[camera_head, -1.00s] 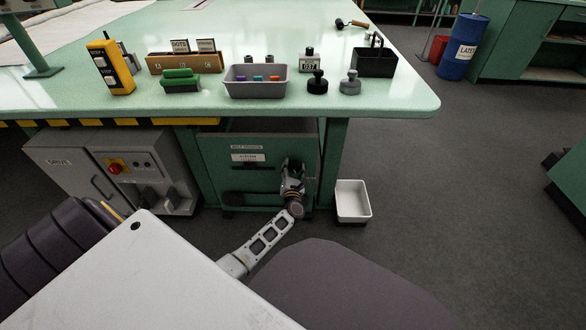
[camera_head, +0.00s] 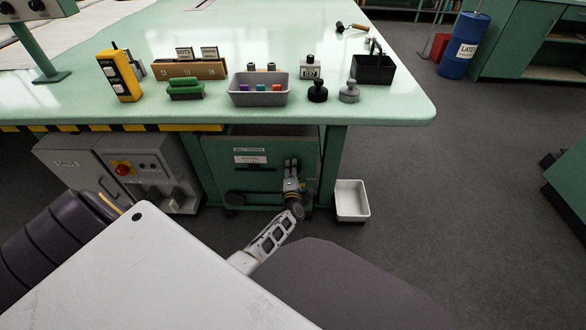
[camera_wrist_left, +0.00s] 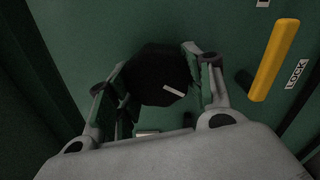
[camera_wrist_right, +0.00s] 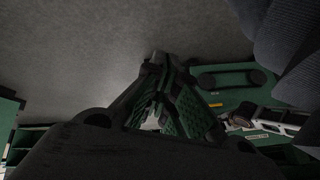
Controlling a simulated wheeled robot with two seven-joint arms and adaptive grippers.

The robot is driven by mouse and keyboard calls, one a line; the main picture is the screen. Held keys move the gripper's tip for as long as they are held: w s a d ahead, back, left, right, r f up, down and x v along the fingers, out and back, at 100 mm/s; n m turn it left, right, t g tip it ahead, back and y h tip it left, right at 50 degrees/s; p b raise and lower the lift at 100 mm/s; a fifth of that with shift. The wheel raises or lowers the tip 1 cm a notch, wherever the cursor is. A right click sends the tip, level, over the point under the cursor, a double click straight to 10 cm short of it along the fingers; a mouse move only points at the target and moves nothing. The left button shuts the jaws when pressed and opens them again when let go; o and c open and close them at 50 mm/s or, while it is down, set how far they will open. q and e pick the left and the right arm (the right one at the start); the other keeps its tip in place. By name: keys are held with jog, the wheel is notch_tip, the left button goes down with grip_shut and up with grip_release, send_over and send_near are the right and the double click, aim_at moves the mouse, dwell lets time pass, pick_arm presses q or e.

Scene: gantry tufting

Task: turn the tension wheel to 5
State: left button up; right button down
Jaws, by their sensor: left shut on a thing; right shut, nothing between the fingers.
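The tension wheel is a dark round knob (camera_wrist_left: 160,75) with a white mark, in the left wrist view. My left gripper (camera_wrist_left: 155,85) has one finger on each side of it and is shut on it. In the head view my left gripper (camera_head: 291,172) is at the right part of the green tension panel (camera_head: 225,155) under the table and hides the wheel. The number at the wheel's mark cannot be read. My right gripper (camera_wrist_right: 168,75) is shut and empty, over grey floor in the right wrist view; it does not show in the head view.
A yellow lever (camera_wrist_left: 274,60) stands beside a LOCK label (camera_wrist_left: 297,73), right of the wheel. A grey control box (camera_head: 125,170) is left of the panel. A white bin (camera_head: 351,199) is on the floor to its right. The table (camera_head: 390,112) overhangs the panel.

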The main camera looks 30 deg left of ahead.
pick_arm(q)
jog(key=m+p, duration=0.1)
jog(key=m, duration=0.3)
jog(key=shift+r+m+p, duration=0.2)
jog(key=shift+m+p, duration=0.1)
jog(key=shift+p, duration=0.1)
jog(key=shift+d+m+p, duration=0.1)
jog(key=shift+m+p, duration=0.4)
jog(key=shift+m, duration=1.1)
pick_arm(e)
notch_tip(320, 180, up, 6)
jog(key=d+g+h, duration=0.1)
jog(key=shift+s+d+r+n, duration=0.2)
jog(key=shift+s+d+n, duration=0.1)
jog(key=shift+d, duration=0.05)
pick_arm(q)
jog(key=o, duration=1)
jog(key=shift+o, duration=0.2)
jog(key=shift+n, duration=0.3)
pick_arm(e)
jog(key=shift+f, duration=0.15)
